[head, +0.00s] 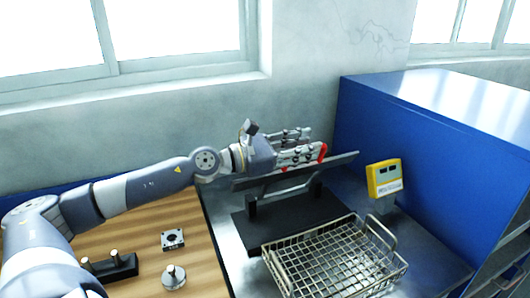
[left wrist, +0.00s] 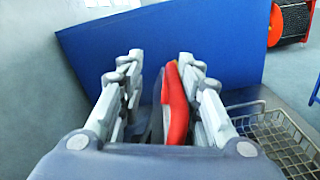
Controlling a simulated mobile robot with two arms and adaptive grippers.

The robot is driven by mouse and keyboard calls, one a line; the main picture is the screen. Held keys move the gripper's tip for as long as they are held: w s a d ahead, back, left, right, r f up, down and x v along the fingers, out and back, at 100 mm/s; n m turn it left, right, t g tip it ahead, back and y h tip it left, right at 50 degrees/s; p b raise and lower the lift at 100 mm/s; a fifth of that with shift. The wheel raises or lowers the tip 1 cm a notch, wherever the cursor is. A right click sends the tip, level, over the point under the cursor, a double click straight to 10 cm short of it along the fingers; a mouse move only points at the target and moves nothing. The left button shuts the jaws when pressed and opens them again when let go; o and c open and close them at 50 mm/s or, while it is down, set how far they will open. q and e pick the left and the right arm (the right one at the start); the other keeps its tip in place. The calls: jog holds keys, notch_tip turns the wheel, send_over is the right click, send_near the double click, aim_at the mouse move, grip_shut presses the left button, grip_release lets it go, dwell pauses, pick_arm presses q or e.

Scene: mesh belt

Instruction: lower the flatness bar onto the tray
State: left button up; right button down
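The flatness bar (head: 338,164) is a long dark grey bar on a black hinged stand (head: 275,226), raised behind the tray. A red grip (head: 323,153) shows at my left gripper's fingertips; in the left wrist view the red grip (left wrist: 177,108) lies between the fingers. My left gripper (head: 298,146) is open above the bar. In the left wrist view (left wrist: 163,80) its fingers are apart, with a gap on the red grip's left and the right finger close beside it. The tray (head: 330,258) is a wire mesh basket in front of the stand. My right gripper is not in view.
A yellow display box (head: 384,177) stands right of the bar, beside a large blue cabinet (head: 420,130). A wooden board (head: 140,225) at left carries small metal parts (head: 173,277). A wall with windows is behind.

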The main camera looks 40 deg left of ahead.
pick_arm(q)
jog(key=shift+a+v, duration=0.2)
jog(key=shift+v, duration=5.55)
jog(key=shift+r, duration=0.2)
